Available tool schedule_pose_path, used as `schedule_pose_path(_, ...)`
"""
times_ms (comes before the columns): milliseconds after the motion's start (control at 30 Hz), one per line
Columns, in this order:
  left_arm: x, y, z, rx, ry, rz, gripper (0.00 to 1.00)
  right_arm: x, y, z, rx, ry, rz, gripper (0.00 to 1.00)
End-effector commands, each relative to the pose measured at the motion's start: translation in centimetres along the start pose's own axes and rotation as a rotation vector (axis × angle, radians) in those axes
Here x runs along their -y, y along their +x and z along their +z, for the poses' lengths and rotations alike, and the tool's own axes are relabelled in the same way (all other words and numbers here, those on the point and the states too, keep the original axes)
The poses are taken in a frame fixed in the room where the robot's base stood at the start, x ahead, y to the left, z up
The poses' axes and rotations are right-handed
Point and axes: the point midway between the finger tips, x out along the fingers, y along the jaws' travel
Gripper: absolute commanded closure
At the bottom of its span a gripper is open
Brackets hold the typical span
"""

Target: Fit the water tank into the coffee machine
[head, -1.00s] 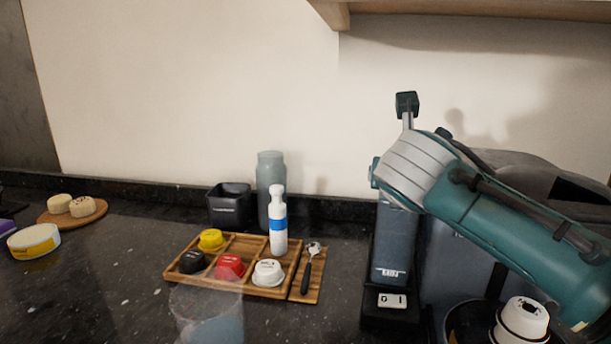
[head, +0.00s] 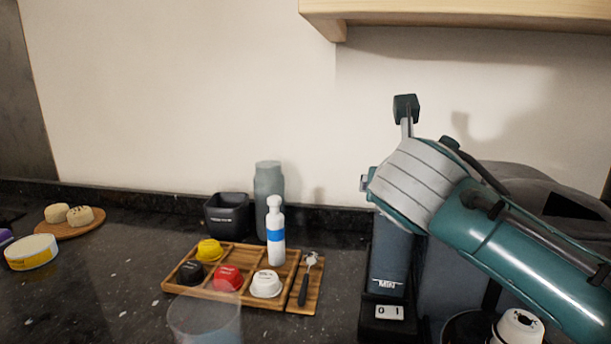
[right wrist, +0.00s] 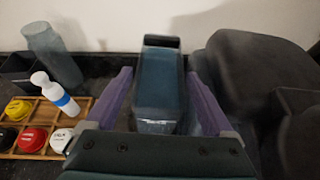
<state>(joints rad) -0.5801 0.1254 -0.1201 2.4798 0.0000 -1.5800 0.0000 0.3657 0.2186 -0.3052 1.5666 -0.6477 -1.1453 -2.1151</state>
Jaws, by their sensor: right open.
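The water tank (head: 392,262) is a tall blue-grey box with a white MIN mark low on its front. It stands upright at the left side of the coffee machine (head: 435,290), over a black base. Whether it is fully seated is hard to tell. The right wrist view shows the tank (right wrist: 160,95) with a dark top, between the purple fingers of my right gripper (right wrist: 160,74). That gripper is open, with a finger on each side and gaps beside the tank. In the head view my right arm hides the gripper and much of the machine. My left gripper is not in view.
A wooden tray (head: 214,289) with coloured capsules and a white-blue bottle (head: 276,232) lies left of the machine. A black bin (head: 227,216) and grey bottle (head: 268,180) stand behind. A clear vessel (head: 205,322) is in front. A shelf (head: 450,18) hangs above.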

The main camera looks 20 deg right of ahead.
Motion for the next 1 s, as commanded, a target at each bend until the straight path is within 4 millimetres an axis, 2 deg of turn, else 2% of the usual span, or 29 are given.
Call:
schedule_pose_path(100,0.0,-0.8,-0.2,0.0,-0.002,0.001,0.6,-0.1,-2.7,0.2,0.0,0.002,0.004,0.13)
schedule_pose_path(300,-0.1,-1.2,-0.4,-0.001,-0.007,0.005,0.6,-0.1,-6.4,0.1,-0.001,0.001,0.003,0.13)
schedule_pose_path(467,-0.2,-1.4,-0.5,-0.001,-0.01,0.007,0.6,0.0,-8.0,0.0,-0.002,0.006,0.002,0.13)
schedule_pose_path(567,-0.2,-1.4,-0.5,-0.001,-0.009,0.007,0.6,0.4,-8.6,-1.3,-0.041,0.088,0.003,0.13)
schedule_pose_path(667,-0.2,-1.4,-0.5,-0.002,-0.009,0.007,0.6,1.2,-9.5,-4.3,-0.147,0.314,-0.002,0.13)
schedule_pose_path(767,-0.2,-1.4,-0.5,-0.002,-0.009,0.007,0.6,2.6,-11.3,-8.7,-0.306,0.671,-0.054,0.13)
schedule_pose_path(900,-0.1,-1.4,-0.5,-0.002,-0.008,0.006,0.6,4.8,-15.2,-14.6,-0.524,1.239,-0.254,0.13)
schedule_pose_path(1000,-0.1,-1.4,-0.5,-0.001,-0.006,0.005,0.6,6.3,-18.4,-17.6,-0.627,1.602,-0.461,0.13)
